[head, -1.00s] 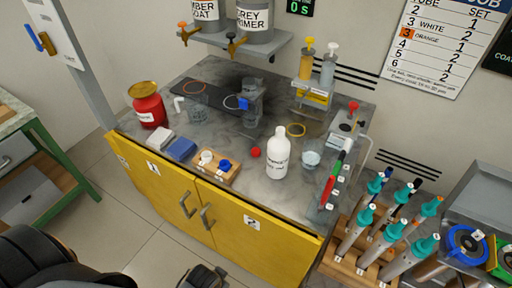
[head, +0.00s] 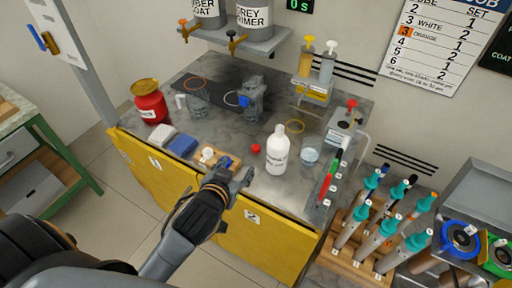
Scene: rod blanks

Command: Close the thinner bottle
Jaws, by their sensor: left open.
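The white bottle with a printed label (head: 277,152), which I take for the thinner bottle, stands upright on the grey bench. I cannot tell whether anything covers its mouth. A wooden tray (head: 213,168) at the bench's front edge holds a white cap (head: 207,154) and a blue cap (head: 226,162). A red cap-like piece (head: 256,148) lies on the bench just left of the bottle. My left gripper (head: 240,178) is open, over the tray's right end and left of the bottle. It partly hides the tray and blue cap. My right gripper is not in view.
A red can (head: 149,101), blue cloth (head: 182,146) and yellow ring (head: 294,126) are on the bench. Several teal-topped tools (head: 385,228) stand at right.

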